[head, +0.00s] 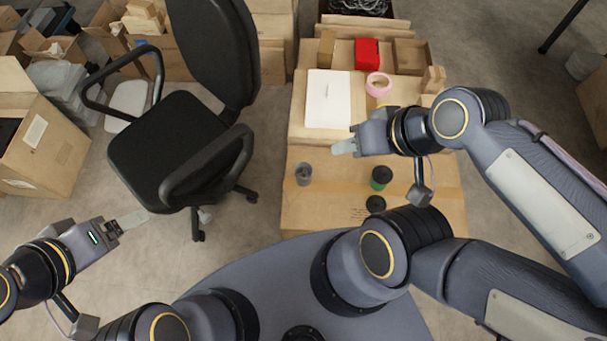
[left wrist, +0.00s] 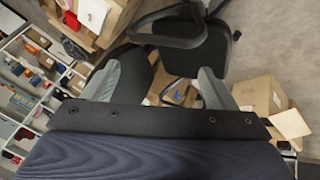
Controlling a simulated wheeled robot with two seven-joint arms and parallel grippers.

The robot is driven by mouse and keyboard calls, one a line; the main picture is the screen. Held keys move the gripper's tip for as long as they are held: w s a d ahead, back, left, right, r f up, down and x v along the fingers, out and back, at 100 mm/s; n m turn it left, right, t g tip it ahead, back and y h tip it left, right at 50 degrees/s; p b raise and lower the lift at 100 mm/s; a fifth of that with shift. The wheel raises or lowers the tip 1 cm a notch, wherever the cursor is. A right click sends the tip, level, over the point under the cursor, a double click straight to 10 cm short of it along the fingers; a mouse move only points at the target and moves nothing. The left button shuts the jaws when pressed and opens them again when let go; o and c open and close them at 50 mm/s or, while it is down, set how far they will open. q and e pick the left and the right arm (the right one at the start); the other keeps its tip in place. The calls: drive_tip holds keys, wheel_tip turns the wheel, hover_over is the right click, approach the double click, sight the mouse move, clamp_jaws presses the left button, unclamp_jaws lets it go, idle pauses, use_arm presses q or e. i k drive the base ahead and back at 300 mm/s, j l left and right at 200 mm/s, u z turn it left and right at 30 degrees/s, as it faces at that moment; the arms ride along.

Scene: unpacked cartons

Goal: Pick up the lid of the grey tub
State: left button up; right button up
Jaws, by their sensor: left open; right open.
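A small grey tub (head: 303,174) stands on the cardboard carton in front of me in the head view. A flat round black lid (head: 375,203) lies on the same carton to its right, near my arm. A dark green tub (head: 381,179) stands just behind that lid. I cannot tell whether the grey tub has a lid on it. My right gripper (head: 343,148) is open and empty, above the carton, behind and to the right of the grey tub. My left gripper (head: 133,220) is open and empty beside the chair; its spread fingers (left wrist: 157,88) show in the left wrist view.
A black office chair (head: 180,148) stands left of the carton (head: 290,215). A white box (head: 328,99), a red box (head: 367,54) and a pink tape roll (head: 378,84) lie on cartons behind. An open carton (head: 41,148) stands at far left.

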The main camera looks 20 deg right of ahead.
sight(374, 204)
drive_tip(key=j+z, duration=0.1)
drive_tip(key=z, duration=1.75)
drive_tip(key=k+l, duration=0.05)
drive_tip(key=l, duration=0.05)
